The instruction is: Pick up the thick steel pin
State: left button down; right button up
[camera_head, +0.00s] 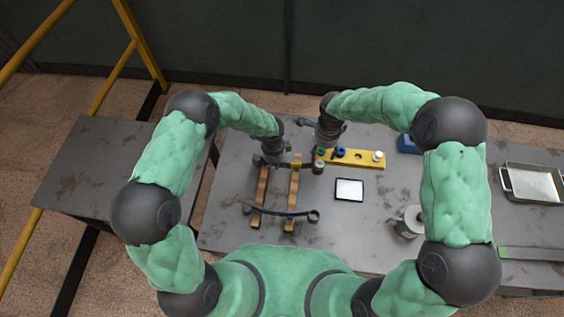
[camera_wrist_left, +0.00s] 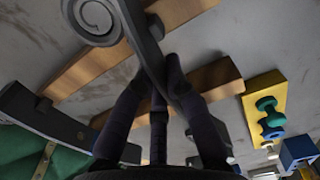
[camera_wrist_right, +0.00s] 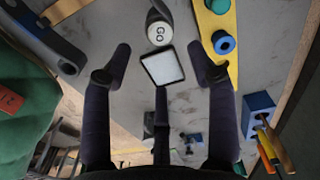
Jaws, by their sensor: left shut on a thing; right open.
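My left gripper (camera_head: 272,158) is over the far ends of two wooden rails. In the left wrist view its fingers (camera_wrist_left: 165,85) are shut on a dark leaf spring (camera_wrist_left: 143,40) with a coiled eye. My right gripper (camera_head: 322,143) is open and empty near the left end of a yellow block (camera_head: 360,160). In the right wrist view a grey cylinder marked GO (camera_wrist_right: 159,30) stands beside the block. I cannot tell which piece is the thick steel pin.
Another dark leaf spring (camera_head: 282,211) lies across the near ends of the wooden rails (camera_head: 293,190). A white-faced tablet (camera_head: 349,189) lies on the table. A grey can (camera_head: 409,222), a blue holder (camera_head: 408,144) and a metal tray (camera_head: 532,184) are to the right.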

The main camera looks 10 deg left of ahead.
notch_tip(320, 180, up, 4)
jog(key=n, duration=0.2)
send_over(319, 163)
notch_tip(319, 163, down, 6)
jog(key=shift+a+f, duration=0.15)
jog(key=shift+d+f, duration=0.15)
jog(key=shift+f, duration=1.15)
jog(key=shift+d+f, duration=0.1)
jog(key=shift+f, duration=1.2)
jog(key=shift+c, duration=0.3)
grip_shut()
